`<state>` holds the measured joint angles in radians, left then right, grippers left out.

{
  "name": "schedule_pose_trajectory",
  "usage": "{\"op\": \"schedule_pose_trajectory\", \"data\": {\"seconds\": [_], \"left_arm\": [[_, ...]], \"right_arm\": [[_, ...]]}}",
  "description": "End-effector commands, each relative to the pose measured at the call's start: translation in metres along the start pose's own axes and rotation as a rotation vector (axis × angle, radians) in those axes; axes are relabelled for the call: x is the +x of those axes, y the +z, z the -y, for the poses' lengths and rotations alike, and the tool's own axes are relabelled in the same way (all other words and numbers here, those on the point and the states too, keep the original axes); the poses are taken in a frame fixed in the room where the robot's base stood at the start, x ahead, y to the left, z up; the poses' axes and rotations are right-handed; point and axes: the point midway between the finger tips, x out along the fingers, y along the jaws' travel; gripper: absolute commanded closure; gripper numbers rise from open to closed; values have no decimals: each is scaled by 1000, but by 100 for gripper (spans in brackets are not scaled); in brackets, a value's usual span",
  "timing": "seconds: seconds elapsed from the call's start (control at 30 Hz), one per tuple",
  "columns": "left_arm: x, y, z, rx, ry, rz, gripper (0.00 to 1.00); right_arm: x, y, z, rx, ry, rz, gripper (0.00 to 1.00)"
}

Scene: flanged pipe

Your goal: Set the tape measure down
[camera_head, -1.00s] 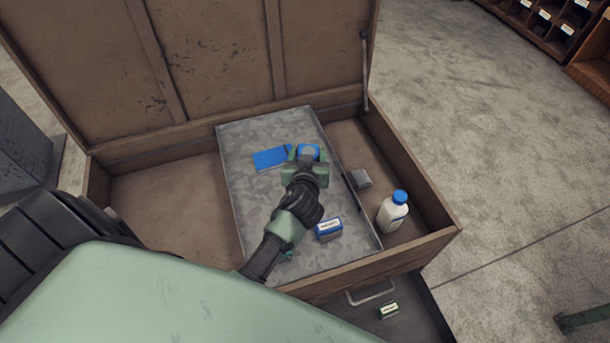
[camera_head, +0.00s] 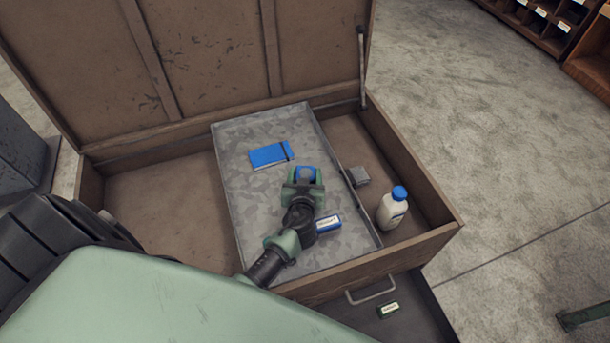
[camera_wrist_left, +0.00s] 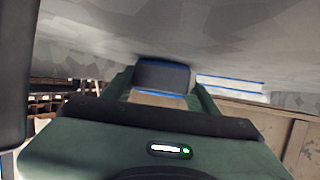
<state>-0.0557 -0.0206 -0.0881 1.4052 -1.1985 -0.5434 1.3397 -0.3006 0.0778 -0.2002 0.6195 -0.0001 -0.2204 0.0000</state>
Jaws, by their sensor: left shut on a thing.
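The tape measure, blue with a grey middle (camera_head: 306,174), is held between the fingers of my left gripper (camera_head: 304,184), over the grey metal tray (camera_head: 235,190). In the left wrist view the tape measure (camera_wrist_left: 162,75) shows dark with blue edges, between the green fingers and close to the tray's surface. I cannot tell whether it touches the tray. My left gripper is shut on it. My right gripper is not in view.
A blue notebook (camera_head: 270,155) lies on the tray, up and left of my gripper. A blue labelled box (camera_head: 328,224) sits just beside my wrist. The tray's left part is clear.

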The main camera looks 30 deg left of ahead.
Motion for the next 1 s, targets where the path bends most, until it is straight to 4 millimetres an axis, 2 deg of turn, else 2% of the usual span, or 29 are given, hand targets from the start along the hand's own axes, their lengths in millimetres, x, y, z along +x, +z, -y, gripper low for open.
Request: {"op": "schedule_pose_trajectory", "data": {"seconds": [0.13, 0.17, 0.23, 0.67, 0.77, 1.0], "left_arm": [[2, 3, 0, -1, 0, -1, 95], [1, 4, 0, 0, 0, 0, 39], [1, 3, 0, 0, 0, 1, 20], [-3, -1, 0, 0, 0, 2, 20], [-18, 2, 0, -1, 1, 3, 20], [-71, 3, 0, -3, 1, 3, 20]], "right_arm": [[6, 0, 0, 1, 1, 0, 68], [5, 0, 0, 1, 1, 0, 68], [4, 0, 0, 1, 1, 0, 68], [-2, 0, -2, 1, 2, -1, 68], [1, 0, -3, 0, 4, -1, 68], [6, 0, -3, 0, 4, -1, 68]]}}
